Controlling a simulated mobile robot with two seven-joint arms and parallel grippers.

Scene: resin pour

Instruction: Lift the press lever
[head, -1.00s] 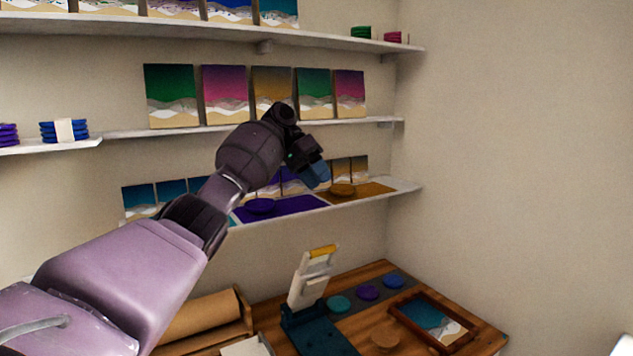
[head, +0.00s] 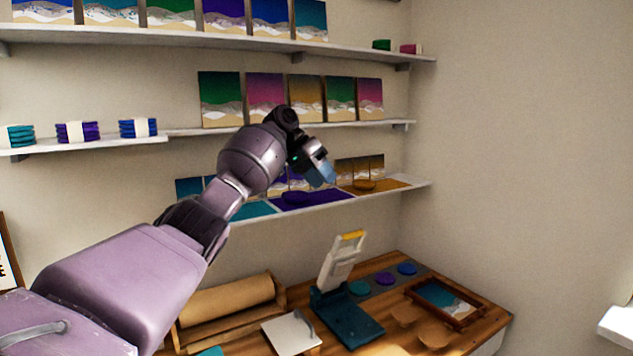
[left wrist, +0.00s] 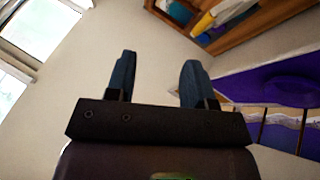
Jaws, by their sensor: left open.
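The press stands on the wooden worktop, with a dark teal base (head: 352,325) and a pale lever arm (head: 338,268) that ends in a yellow grip (head: 350,236). The lever stands raised, tilted up from the base. My left gripper (head: 326,174) is in front of the lowest wall shelf, above the press and well apart from it. In the left wrist view its two blue fingers (left wrist: 158,75) are spread with nothing between them. My right gripper is out of view.
The worktop (head: 478,338) also holds a framed picture (head: 445,300), several coloured discs (head: 385,279), a brown paper roll (head: 228,300) and a white board (head: 291,333). Wall shelves (head: 300,212) with pictures and coloured mats lie close behind my left gripper. The right wall is bare.

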